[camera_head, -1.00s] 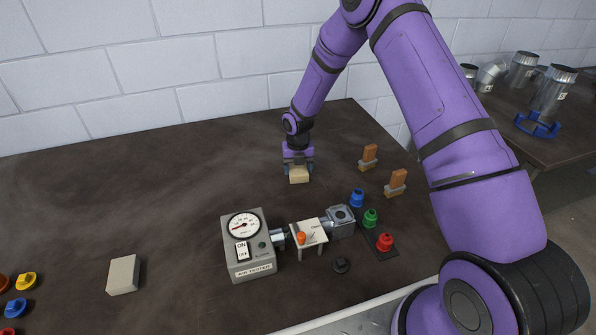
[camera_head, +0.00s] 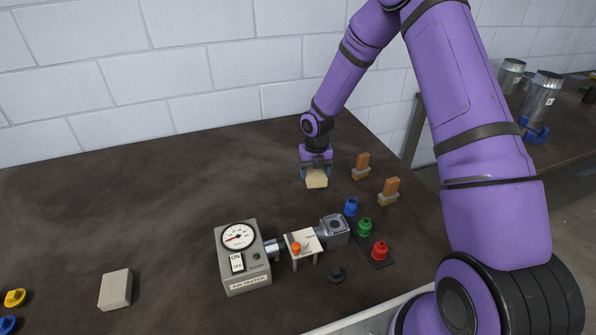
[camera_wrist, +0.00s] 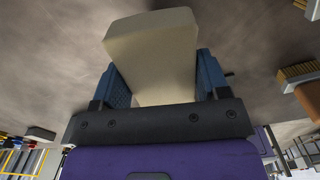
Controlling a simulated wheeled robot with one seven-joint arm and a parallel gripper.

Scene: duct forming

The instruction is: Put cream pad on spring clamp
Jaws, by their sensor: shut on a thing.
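A cream block, which I take as the cream pad (camera_head: 317,181), is held between the fingers of my gripper (camera_head: 316,172). In the wrist view the pad (camera_wrist: 152,45) sits between the two blue fingers, its wide end sticking out past them. My gripper (camera_wrist: 165,88) is shut on it, toward the back of the dark table and left of two brown-handled brushes. No spring clamp is clearly recognisable. A small orange-tipped piece (camera_head: 296,247) sits on a little white stand (camera_head: 311,240) in front of my gripper; I cannot tell whether it is the clamp.
The grey air tester (camera_head: 242,275) stands left of the stand, with a metal fitting (camera_head: 334,230) to its right. Blue, green and red knobs (camera_head: 365,227) stand beyond. Brushes (camera_head: 361,166) (camera_head: 389,191) stand at right. A pale block (camera_head: 115,289) lies left; the table's back left is clear.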

